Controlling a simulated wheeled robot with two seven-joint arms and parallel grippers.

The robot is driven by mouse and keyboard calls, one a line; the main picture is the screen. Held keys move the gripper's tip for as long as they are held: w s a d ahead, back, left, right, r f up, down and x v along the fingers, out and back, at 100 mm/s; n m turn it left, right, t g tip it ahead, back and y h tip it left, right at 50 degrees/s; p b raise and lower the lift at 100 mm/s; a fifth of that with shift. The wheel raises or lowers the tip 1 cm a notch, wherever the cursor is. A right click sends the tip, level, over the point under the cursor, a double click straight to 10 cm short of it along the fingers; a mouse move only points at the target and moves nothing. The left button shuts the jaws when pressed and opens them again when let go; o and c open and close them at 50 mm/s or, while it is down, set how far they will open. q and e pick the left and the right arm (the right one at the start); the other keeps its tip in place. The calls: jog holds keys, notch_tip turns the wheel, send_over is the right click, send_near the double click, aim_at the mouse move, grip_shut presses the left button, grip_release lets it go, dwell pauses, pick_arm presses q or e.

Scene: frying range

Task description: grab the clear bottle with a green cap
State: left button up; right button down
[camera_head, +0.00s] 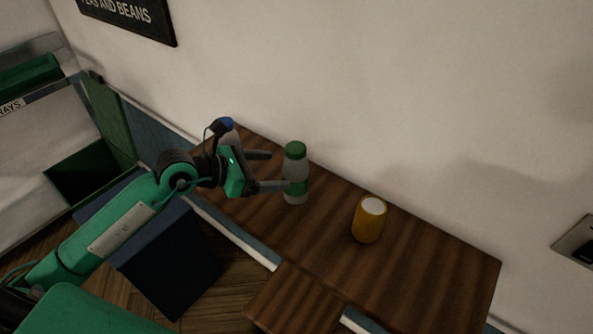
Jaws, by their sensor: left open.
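The clear bottle with a green cap (294,170) stands upright on the brown wooden counter, with a green band around its lower half. My left gripper (278,171) comes in from the left and is open. Its near finger reaches to the bottle's lower left side, and its far finger points toward the wall behind the bottle. I cannot tell whether the near finger touches the bottle. My right gripper is not in view.
A yellow can (368,221) with a pale top stands on the wooden counter (435,262) to the right of the bottle. A blue-capped bottle (228,130) stands behind my left gripper, partly hidden. The wall runs close behind the counter. The counter's right end is clear.

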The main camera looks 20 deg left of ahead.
aim_at(301, 170)
pick_arm(q)
jog(key=p+x, duration=0.3)
jog(key=x, duration=0.5)
jog(key=shift+d+r, duration=0.15)
jog(key=shift+d, duration=0.05)
jog(key=shift+w+d, duration=0.1)
jog(key=shift+d, duration=0.05)
jog(key=c, duration=1)
